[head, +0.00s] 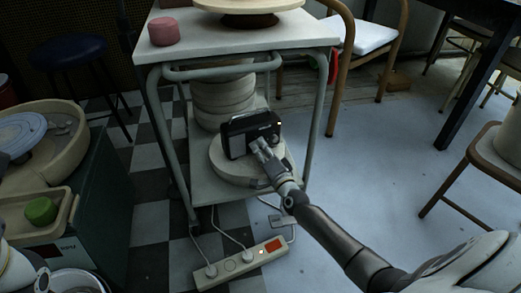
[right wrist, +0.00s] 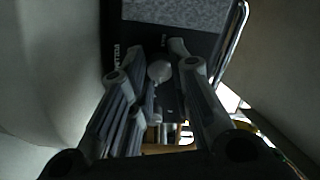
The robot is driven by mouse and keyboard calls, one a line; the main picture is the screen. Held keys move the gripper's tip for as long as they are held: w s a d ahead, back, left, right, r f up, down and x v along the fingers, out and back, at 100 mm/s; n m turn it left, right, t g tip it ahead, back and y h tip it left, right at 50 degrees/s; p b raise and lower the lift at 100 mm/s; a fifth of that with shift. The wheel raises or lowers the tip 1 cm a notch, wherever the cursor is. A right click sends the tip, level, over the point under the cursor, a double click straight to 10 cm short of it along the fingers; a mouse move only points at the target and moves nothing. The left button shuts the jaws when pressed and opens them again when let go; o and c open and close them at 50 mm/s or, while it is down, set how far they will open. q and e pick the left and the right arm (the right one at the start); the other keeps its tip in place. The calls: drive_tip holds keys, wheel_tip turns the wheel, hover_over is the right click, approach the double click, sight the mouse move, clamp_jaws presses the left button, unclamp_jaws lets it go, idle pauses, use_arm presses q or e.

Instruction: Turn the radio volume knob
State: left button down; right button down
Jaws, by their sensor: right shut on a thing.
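The black radio (head: 236,137) stands on a round pale plaster slab (head: 226,171) on the lower shelf of a cart. My right gripper (head: 261,147) reaches its front at the lower right. In the right wrist view, the radio's dark front with a grey speaker panel (right wrist: 178,14) and partly readable volume lettering fills the top. The round grey volume knob (right wrist: 159,70) sits between the two fingertips of the right gripper (right wrist: 162,58), which is shut on it. The fingers hide the knob in the head view.
The cart's grey legs (head: 313,120) and upper top (head: 222,45) frame the shelf. Stacked round plaster pieces (head: 224,98) stand behind the radio. A power strip (head: 241,263) with cables lies on the floor in front. Open floor (head: 372,190) lies to the right.

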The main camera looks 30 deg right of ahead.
drive_tip(key=shift+m, duration=0.6)
drive_tip(key=c, duration=1.3)
unclamp_jaws()
drive_tip(key=s, duration=1.2)
drive_tip(key=shift+a+f, duration=0.25)
drive_tip(key=shift+f, duration=0.1)
